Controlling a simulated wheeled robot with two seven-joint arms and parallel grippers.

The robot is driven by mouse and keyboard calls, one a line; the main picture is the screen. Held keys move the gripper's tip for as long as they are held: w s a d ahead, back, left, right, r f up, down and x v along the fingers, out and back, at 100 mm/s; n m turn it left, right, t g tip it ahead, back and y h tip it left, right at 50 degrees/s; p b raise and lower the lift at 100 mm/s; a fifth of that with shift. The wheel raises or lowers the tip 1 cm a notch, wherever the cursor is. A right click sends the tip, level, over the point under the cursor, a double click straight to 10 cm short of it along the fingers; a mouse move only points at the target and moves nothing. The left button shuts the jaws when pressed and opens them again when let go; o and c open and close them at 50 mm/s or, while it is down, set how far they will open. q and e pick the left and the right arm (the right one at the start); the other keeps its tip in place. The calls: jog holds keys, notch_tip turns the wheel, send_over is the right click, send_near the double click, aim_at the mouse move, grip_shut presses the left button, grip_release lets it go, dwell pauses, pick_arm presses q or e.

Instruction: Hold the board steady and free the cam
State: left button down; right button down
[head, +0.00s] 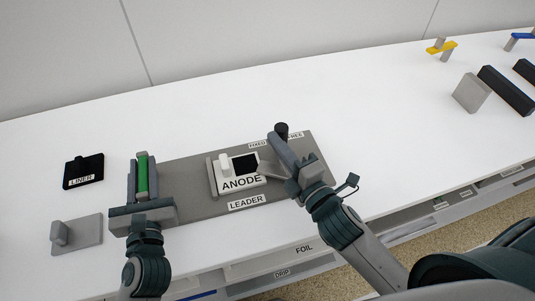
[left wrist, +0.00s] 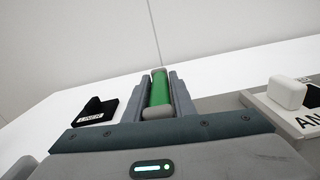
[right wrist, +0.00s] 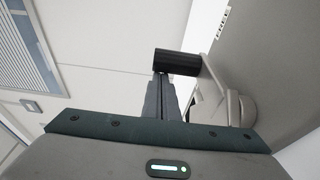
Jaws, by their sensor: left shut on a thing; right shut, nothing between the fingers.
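The grey board (head: 190,165) lies on the white table and carries labels FIXED, FREE and LEADER. My left gripper (head: 143,180) is shut on the green handle (head: 153,176) at the board's left end; the handle also shows between the fingers in the left wrist view (left wrist: 160,90). The cam (head: 270,168) is a grey lever at the board's right part, with a black knob (head: 282,130); the knob also shows in the right wrist view (right wrist: 177,62). My right gripper (head: 285,150) is shut and empty, its fingertips at the knob. Whether they touch is unclear. The right arm partly hides the cam.
A white ANODE plate (head: 235,179) with a white knob and black patch sits mid-board. A black LINER piece (head: 83,171) and a grey plate with a peg (head: 77,235) lie left. Black and grey blocks (head: 472,93) stand far right. The table behind the board is clear.

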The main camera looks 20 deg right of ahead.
jog(key=m+h, duration=0.1)
jog(key=h, duration=0.1)
jog(key=d+m+h, duration=0.1)
jog(key=m+h, duration=0.1)
jog(key=h, duration=0.1)
jog(key=d+m+h, duration=0.1)
jog(key=h, duration=0.1)
jog(key=shift+w+d+f+m, duration=0.1)
jog(key=shift+w+d+m, duration=0.15)
jog(key=shift+m, duration=0.15)
jog(key=shift+s+d+h, duration=0.1)
jog(key=shift+d+h, duration=0.2)
jog(key=shift+h, duration=0.2)
jog(key=shift+d+m, duration=0.15)
jog(key=shift+m, duration=0.15)
jog(key=shift+d, duration=0.15)
jog(key=shift+a, duration=0.2)
